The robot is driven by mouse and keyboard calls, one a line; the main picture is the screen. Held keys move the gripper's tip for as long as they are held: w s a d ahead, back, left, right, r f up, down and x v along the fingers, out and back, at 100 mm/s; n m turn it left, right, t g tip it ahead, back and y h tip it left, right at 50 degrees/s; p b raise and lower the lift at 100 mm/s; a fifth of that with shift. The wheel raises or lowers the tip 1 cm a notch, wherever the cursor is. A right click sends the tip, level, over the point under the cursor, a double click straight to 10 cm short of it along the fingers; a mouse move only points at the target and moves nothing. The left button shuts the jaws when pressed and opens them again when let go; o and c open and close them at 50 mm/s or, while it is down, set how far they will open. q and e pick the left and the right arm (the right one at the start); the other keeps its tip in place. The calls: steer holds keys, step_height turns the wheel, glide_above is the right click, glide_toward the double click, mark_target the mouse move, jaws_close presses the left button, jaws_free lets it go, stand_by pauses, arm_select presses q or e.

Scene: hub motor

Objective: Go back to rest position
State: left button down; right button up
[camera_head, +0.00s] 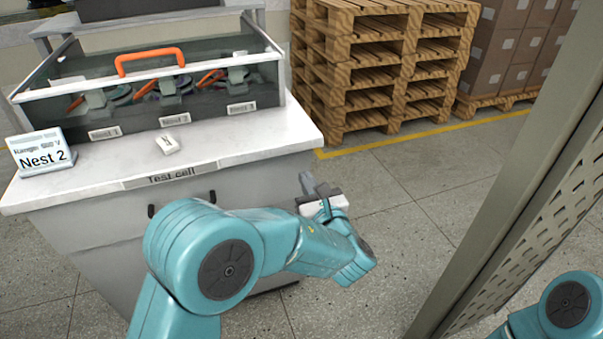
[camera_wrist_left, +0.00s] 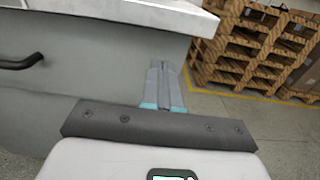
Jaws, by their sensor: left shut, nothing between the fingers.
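My left gripper (camera_head: 308,184) is at the right front corner of the test cell bench (camera_head: 235,146), just off its edge in the head view. In the left wrist view its fingers (camera_wrist_left: 162,75) are together and empty, in front of the bench's grey side. My left arm is bent, with its elbow low in front of the bench. Only a teal joint of my right arm shows at the lower right of the head view; the right gripper is out of the picture.
The bench holds a clear-walled case with an orange handle (camera_head: 150,56), a "Nest 2" sign (camera_head: 41,152) and a small white block (camera_head: 167,144). Pallets (camera_head: 385,60) and boxes stand behind. A grey post (camera_head: 510,170) rises at the right. Floor between bench and post is clear.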

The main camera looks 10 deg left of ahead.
arm_select(q)
steer(key=p+v, duration=0.1)
steer(key=v, duration=0.5)
steer(key=s+a+f+n+g, duration=0.2)
steer(key=s+a+f+g, duration=0.15)
steer(key=f, duration=0.45)
steer(key=s+a+f+n+g, duration=0.1)
steer(key=s+a+f+g, duration=0.3)
steer(key=f, duration=0.4)
steer(key=s+a+f+n+g+h, duration=0.1)
steer(key=s+f+n+g+h, duration=0.25)
steer(key=s+f+g, duration=0.45)
steer(key=s+d+f+n+g+h, duration=0.1)
steer(key=s+d+f+n+h, duration=0.3)
steer(key=s+n, duration=0.35)
steer(key=s+d+f+n+g+h, duration=0.2)
steer(key=s+f+n+h, duration=0.3)
steer(key=n, duration=0.4)
steer(key=w+a+n+t, duration=0.1)
steer(key=a+n+t, duration=0.25)
steer(key=n, duration=0.55)
step_height(320, 180, up, 28)
steer(key=d+p, duration=0.1)
steer(key=p, duration=2.8)
steer(key=shift+r+h, duration=0.2)
steer(key=shift+h, duration=0.15)
